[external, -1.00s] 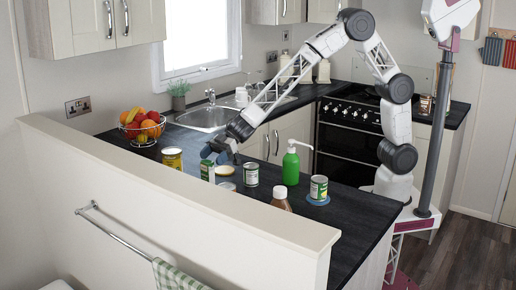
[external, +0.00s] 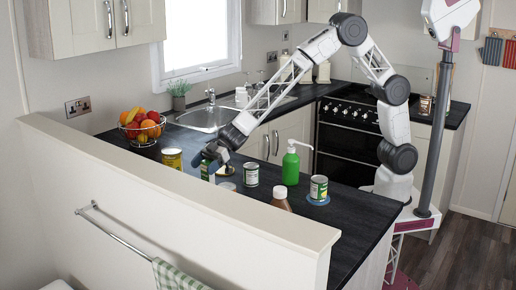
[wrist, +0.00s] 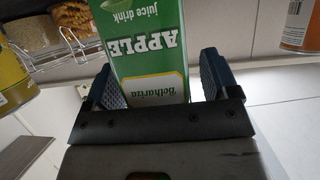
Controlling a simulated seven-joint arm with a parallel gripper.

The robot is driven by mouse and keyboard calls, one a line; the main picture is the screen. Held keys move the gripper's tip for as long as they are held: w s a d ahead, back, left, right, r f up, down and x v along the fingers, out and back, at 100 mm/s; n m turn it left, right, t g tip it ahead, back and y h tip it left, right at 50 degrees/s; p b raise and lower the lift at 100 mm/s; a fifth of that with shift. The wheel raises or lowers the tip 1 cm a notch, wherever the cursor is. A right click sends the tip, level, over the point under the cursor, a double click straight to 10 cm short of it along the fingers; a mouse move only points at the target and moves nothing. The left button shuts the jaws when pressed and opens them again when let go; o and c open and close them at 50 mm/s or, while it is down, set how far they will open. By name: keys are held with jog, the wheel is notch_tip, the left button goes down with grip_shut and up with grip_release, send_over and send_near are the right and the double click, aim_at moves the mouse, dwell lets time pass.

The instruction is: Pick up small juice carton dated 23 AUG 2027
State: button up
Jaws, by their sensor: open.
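A small green and white carton (wrist: 148,45) labelled "APPLE juice drink" stands between the fingers of my gripper (wrist: 158,72) in the wrist view, its text upside down. No date is legible on the face I see. The fingers are open, one on each side of the carton, with a gap visible at least on the right. In the external view my gripper (external: 214,154) is low over the counter at the carton (external: 208,173), whose upper part is partly hidden by the gripper.
A yellow can (external: 172,158) stands left of the carton. A can (external: 251,174), a green pump bottle (external: 291,166), a brown bottle (external: 281,195) and another can (external: 319,188) stand to the right. A fruit basket (external: 143,129) is behind. The low wall (external: 180,190) borders the counter's front.

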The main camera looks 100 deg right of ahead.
dwell(0.4)
jog(key=c, duration=1.1)
jog(key=shift+r, duration=0.15)
notch_tip(320, 180, up, 10)
jog(key=shift+f, duration=0.1)
dwell(0.5)
